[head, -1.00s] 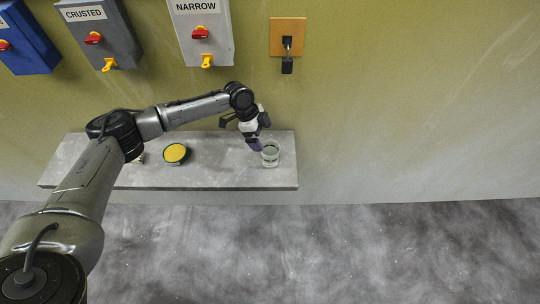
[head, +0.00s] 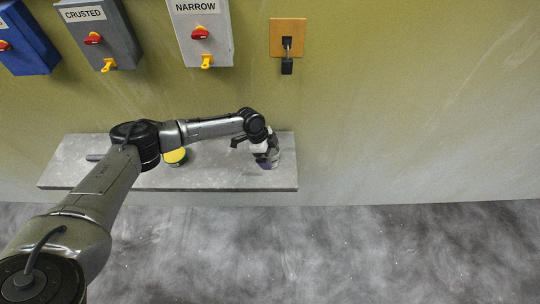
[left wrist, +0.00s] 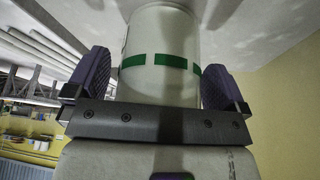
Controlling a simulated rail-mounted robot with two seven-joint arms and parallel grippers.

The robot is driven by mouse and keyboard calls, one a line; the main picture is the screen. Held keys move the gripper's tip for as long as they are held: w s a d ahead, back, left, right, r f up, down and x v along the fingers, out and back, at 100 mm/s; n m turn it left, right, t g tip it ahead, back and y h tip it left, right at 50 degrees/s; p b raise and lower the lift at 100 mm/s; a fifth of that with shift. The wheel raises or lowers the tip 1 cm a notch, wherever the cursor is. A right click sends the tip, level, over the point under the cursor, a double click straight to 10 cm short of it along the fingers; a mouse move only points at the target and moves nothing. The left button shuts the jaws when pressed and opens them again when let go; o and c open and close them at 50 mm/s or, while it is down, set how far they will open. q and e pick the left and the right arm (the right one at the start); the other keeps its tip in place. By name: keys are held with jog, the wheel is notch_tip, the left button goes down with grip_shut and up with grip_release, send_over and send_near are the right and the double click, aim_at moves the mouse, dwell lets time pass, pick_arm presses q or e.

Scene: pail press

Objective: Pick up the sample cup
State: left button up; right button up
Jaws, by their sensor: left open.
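The sample cup (left wrist: 160,30) is a white cup with a band of green dashes. It fills the upper middle of the left wrist view. My left gripper (left wrist: 155,82) is open, with one purple-padded finger on each side of the cup. A gap shows beside the cup on the right; whether the left pad touches it I cannot tell. In the head view my left gripper (head: 267,163) is low at the right end of the grey shelf (head: 215,178) and mostly hides the cup. My right gripper is not in view.
Wall boxes labelled CRUSTED (head: 103,35) and NARROW (head: 202,40), a blue box (head: 28,45) and a padlock on a wooden plate (head: 288,40) are above. The wall right of the shelf is clear.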

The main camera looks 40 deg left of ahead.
pick_arm(q)
jog(key=c, duration=0.9)
jog(key=shift+r, duration=0.1)
